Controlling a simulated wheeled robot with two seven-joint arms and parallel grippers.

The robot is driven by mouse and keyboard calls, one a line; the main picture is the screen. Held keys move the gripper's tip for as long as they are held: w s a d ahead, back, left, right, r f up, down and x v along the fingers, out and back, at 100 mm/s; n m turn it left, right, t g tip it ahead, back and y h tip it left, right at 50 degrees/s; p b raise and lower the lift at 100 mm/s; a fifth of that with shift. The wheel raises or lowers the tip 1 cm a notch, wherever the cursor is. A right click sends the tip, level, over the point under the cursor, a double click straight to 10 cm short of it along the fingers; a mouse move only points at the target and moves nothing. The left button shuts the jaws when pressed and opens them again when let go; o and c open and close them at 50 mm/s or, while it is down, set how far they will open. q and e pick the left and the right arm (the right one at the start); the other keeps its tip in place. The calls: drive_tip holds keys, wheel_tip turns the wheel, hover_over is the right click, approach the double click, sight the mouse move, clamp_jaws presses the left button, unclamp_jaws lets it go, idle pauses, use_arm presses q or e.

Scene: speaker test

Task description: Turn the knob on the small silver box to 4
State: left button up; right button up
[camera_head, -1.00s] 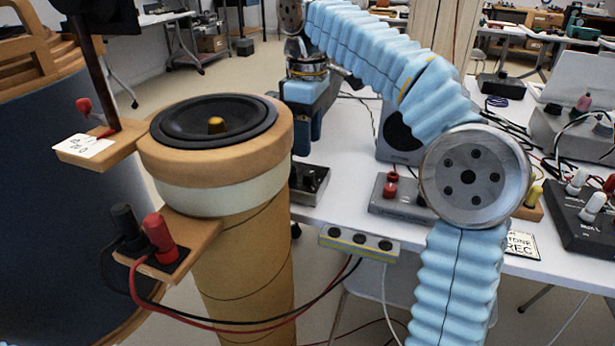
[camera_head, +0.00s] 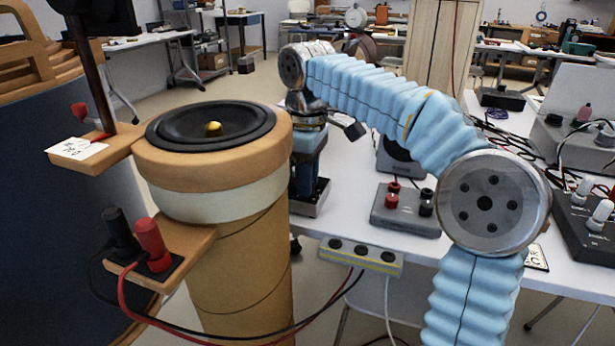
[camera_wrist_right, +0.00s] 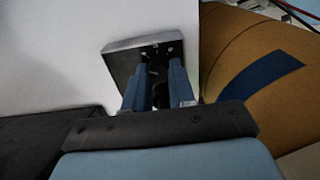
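The small silver box (camera_head: 314,198) stands on the white table near its front left edge. In the right wrist view the silver box (camera_wrist_right: 120,62) shows a dark top face with small light marks. My right gripper (camera_head: 306,185) points straight down over the box. In the right wrist view its two blue fingers (camera_wrist_right: 155,85) stand apart, with a dark round piece, seemingly the knob (camera_wrist_right: 161,96), between them. I see a narrow gap at the left finger. The knob's setting is hidden. My left gripper is not in view.
A brown column with a black speaker (camera_head: 212,127) stands close left of my right gripper. A grey box with red and black posts (camera_head: 405,212) sits to its right. A three-hole strip (camera_head: 361,253) is at the table's front edge. A dark speaker (camera_head: 400,155) stands behind.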

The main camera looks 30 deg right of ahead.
clamp_jaws()
drive_tip(key=shift+r+m+p, duration=0.3)
drive_tip(key=shift+m+p, duration=0.5)
drive_tip(key=shift+p, duration=0.1)
drive_tip(key=shift+f+m, duration=0.2)
drive_tip(key=shift+m, duration=0.5)
drive_tip(key=shift+f, duration=0.1)
drive_tip(key=o, duration=0.8)
unclamp_jaws()
drive_tip(key=shift+c, duration=0.2)
